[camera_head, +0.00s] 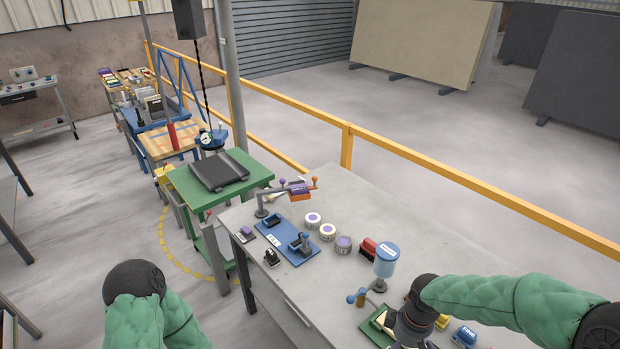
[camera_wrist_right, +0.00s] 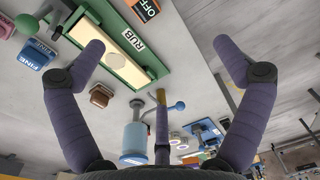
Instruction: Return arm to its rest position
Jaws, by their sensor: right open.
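My right arm, in a green padded sleeve, comes in from the right in the head view. Its gripper (camera_head: 408,326) is over the front right of the grey table (camera_head: 330,268), partly hidden by its own wrist. In the right wrist view the two purple-padded fingers of this gripper (camera_wrist_right: 162,62) stand wide apart with nothing between them. Beyond them is a green tray (camera_wrist_right: 112,72) labelled RUB with a pale panel. My left arm shows at the bottom left of the head view as a green sleeve and a dark joint; its gripper is out of frame.
Several round tins (camera_head: 327,232) and a blue fixture board (camera_head: 287,243) lie farther left. Blue FINE blocks (camera_head: 464,336) sit beside the sleeve. A yellow rail (camera_head: 440,172) runs behind the table.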

